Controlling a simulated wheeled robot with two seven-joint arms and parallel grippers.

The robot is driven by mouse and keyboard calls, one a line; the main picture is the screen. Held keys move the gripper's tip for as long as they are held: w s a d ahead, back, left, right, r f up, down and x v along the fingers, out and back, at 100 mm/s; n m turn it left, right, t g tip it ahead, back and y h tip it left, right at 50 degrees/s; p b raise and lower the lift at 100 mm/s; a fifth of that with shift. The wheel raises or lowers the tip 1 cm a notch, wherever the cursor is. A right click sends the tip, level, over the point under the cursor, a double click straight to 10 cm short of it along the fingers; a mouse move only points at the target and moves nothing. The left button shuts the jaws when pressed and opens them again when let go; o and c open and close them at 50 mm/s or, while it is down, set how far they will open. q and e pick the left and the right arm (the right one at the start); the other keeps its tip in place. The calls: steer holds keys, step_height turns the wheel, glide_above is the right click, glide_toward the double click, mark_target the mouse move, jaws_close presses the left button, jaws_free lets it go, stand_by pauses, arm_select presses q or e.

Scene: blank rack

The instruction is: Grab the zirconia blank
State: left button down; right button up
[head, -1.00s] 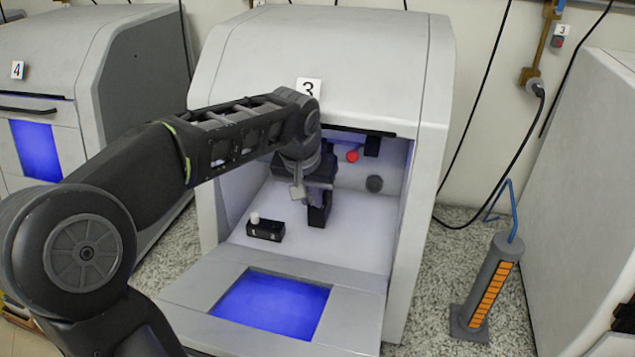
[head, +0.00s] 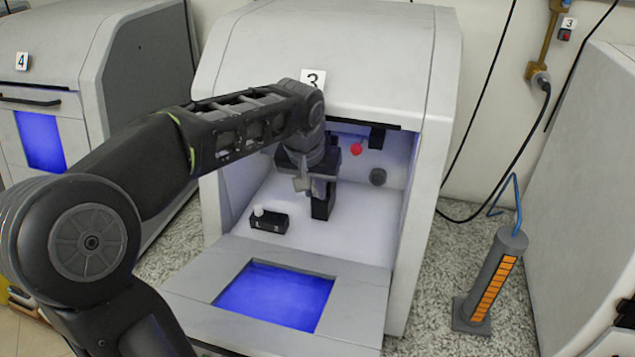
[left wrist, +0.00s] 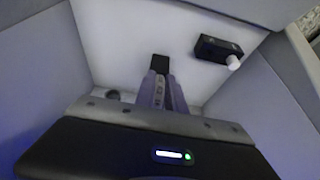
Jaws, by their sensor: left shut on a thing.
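My left gripper (head: 318,186) reaches into the open chamber of the machine marked 3 (head: 430,130). Its fingers point down and are shut on a dark upright block (head: 322,208) above or on the pale chamber floor. In the left wrist view the fingers (left wrist: 161,80) meet at this dark block (left wrist: 160,62). I cannot tell whether it is the zirconia blank. A small white cylinder (head: 259,211) stands on a low black box (head: 270,222) left of the gripper; they also show in the left wrist view as the white cylinder (left wrist: 232,62) and black box (left wrist: 215,48).
The lowered door (head: 350,310) with a blue window lies in front of the chamber. A red ball (head: 357,149) and a dark round knob (head: 378,177) are at the chamber's back. A grey stand with orange slots (head: 490,285) is on the floor at right.

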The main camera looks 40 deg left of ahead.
arm_select(q)
steer(key=shift+r, duration=0.15)
steer(key=shift+r, duration=0.6)
steer(key=s+d+b, duration=0.1)
steer(key=s, duration=0.4)
steer(key=s+d+b, duration=0.2)
steer(key=s, duration=0.3)
steer(key=s+d+b, duration=0.2)
steer(key=s, duration=0.4)
steer(key=shift+d, duration=0.25)
steer(key=shift+s+d+b, duration=0.2)
steer(key=shift+s+b, duration=0.1)
steer(key=shift+s, duration=0.25)
